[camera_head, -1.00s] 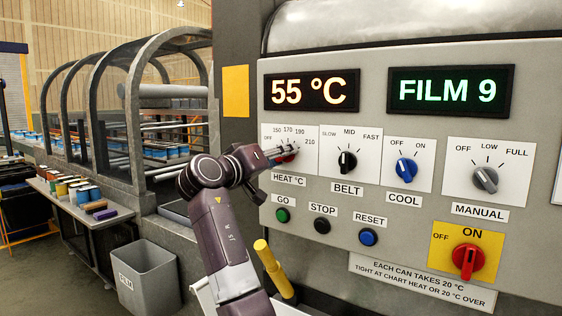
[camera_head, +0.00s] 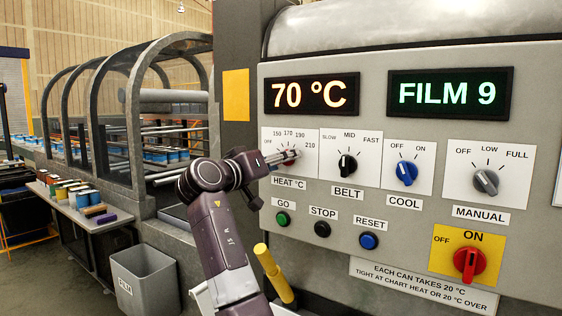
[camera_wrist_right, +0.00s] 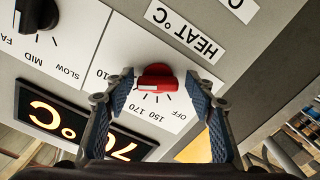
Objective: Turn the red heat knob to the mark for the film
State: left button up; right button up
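The red heat knob (camera_wrist_right: 157,77) sits on a white dial plate with marks OFF, 150, 170, 190 and 210. In the right wrist view its white end line points left and slightly down, roughly toward 190; the exact mark is partly hidden by a finger. My right gripper (camera_wrist_right: 161,82) is open, its blue pads on either side of the knob with gaps. In the head view the right gripper (camera_head: 284,157) covers much of the knob (camera_head: 289,162). The temperature display (camera_head: 309,94) reads 70 °C and the other display (camera_head: 450,92) reads FILM 9. My left gripper is out of view.
The belt knob (camera_head: 347,163), blue cool knob (camera_head: 406,172) and grey manual knob (camera_head: 486,180) are to the right. Below are the green GO button (camera_head: 283,219), STOP (camera_head: 322,228) and RESET (camera_head: 368,240). A red main switch (camera_head: 469,263) points to ON.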

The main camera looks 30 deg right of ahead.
jog(key=shift+a+r, duration=0.1)
jog(key=v, duration=1.2)
